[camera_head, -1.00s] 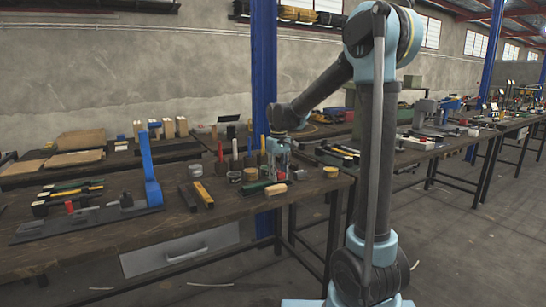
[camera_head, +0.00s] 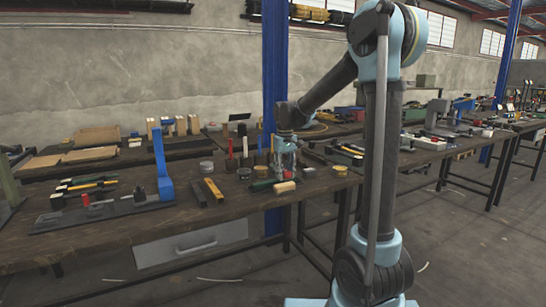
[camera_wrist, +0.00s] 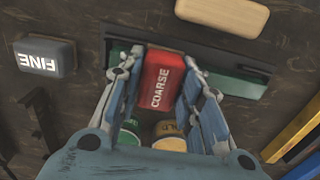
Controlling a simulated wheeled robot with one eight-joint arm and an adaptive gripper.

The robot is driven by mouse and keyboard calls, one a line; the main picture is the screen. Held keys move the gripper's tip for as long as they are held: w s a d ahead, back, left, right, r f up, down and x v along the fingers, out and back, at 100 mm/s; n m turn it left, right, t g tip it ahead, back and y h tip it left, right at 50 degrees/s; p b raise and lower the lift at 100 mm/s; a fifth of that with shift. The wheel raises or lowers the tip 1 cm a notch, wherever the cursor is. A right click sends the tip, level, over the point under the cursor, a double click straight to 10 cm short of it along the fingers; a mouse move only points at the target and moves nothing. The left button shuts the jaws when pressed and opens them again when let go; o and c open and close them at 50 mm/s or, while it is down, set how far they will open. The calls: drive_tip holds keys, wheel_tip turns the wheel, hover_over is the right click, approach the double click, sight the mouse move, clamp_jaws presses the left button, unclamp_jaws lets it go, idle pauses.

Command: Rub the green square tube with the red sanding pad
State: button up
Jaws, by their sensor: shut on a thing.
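The red sanding pad (camera_wrist: 163,82), lettered COARSE, is between the fingers of my gripper (camera_wrist: 158,85) in the wrist view. My gripper is shut on it. The green square tube (camera_wrist: 238,86) lies on the bench crosswise behind the pad, its middle hidden by pad and fingers. I cannot tell for certain whether the pad touches it. In the head view my gripper (camera_head: 286,166) is low over the bench, and the green tube (camera_head: 262,185) shows just at its left.
A grey block lettered FINE (camera_wrist: 45,58) lies to the left, and a tan wooden block (camera_wrist: 222,16) lies beyond the tube. Round tins (camera_wrist: 168,135) sit under my gripper. Yellow and blue bars (camera_wrist: 295,135) lie at the right. A blue press (camera_head: 161,170) stands left on the bench (camera_head: 110,238).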

drive_tip(key=shift+s+a, duration=0.45)
drive_tip(key=shift+a, duration=0.3)
drive_tip(key=shift+s+a+r, duration=0.15)
drive_tip(key=shift+r, duration=0.05)
wheel_tip(320, 180, up, 2)
drive_tip(key=shift+r, duration=2.9)
